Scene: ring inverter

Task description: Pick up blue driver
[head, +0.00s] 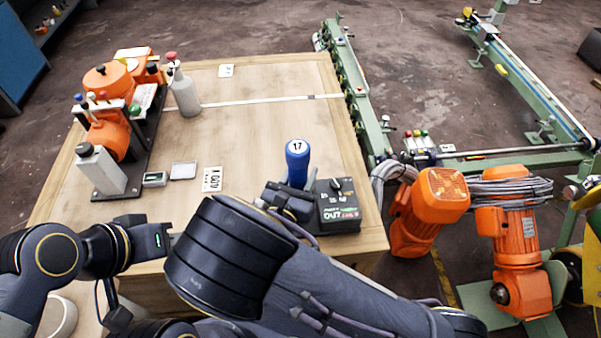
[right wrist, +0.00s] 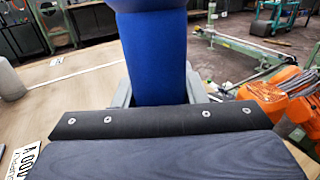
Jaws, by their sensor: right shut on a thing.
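The blue driver (head: 298,165) stands upright near the front right of the wooden table, with a white cap marked 17 on top. My right gripper (head: 290,190) is at its lower part and shut on it. In the right wrist view the blue driver (right wrist: 155,58) rises between the fingers of my right gripper (right wrist: 160,95). The driver's lower end is hidden, so I cannot tell if it touches anything below. My left gripper (head: 168,238) is at the table's front left edge, apart from the driver; its fingers are too unclear to read.
An orange machine (head: 108,125), a grey bottle (head: 184,92) and small cards are on the left of the table (head: 255,125). Orange robot arms (head: 430,210) stand at the right. The table's middle is clear.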

